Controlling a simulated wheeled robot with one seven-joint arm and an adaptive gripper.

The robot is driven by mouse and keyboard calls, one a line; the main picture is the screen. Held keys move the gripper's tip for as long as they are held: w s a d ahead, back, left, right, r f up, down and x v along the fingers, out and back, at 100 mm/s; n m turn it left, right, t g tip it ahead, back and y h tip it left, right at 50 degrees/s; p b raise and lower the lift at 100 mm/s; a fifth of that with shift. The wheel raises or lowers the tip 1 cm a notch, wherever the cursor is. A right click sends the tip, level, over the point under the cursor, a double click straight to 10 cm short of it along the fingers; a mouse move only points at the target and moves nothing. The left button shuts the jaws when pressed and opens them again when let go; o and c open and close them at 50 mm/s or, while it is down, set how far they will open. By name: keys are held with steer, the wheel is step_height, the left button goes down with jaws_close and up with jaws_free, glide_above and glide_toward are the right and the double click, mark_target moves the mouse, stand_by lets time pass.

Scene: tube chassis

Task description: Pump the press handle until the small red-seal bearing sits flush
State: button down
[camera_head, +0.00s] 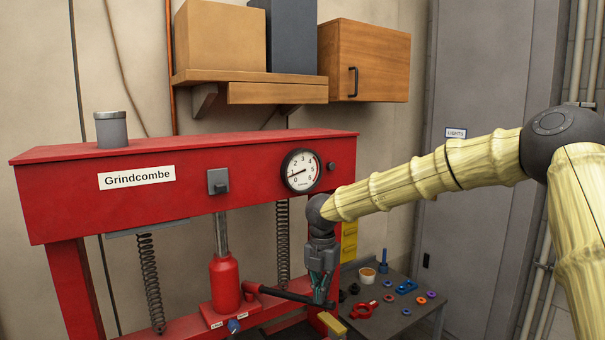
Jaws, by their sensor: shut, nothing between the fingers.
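The red press (70,200) labelled Grindcombe fills the left half of the view. Its red jack (224,285) stands under the top beam, with a rod reaching up. The dark press handle (285,292) runs right from the jack's base, slightly downward. My gripper (320,300) points down at the handle's outer end. It is shut with nothing held; I cannot tell whether it touches the handle. The round gauge (300,171) has its needle to the left, near the 1. I cannot make out the small red-seal bearing in the press; the lower press is cut off.
A small grey table (395,325) at the right holds several coloured rings, a red tool (362,310), a blue part (406,286) and a small cup (367,274). Springs hang beside the jack. A shelf (250,80) with boxes is above the press.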

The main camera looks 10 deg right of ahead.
steer(key=shift+f+b, duration=2.05)
steer(key=shift+f, duration=3.95)
step_height(320, 180, up, 8)
steer(key=p, duration=0.5)
steer(key=shift+r+p, duration=0.3)
steer(key=shift+r, duration=3.5)
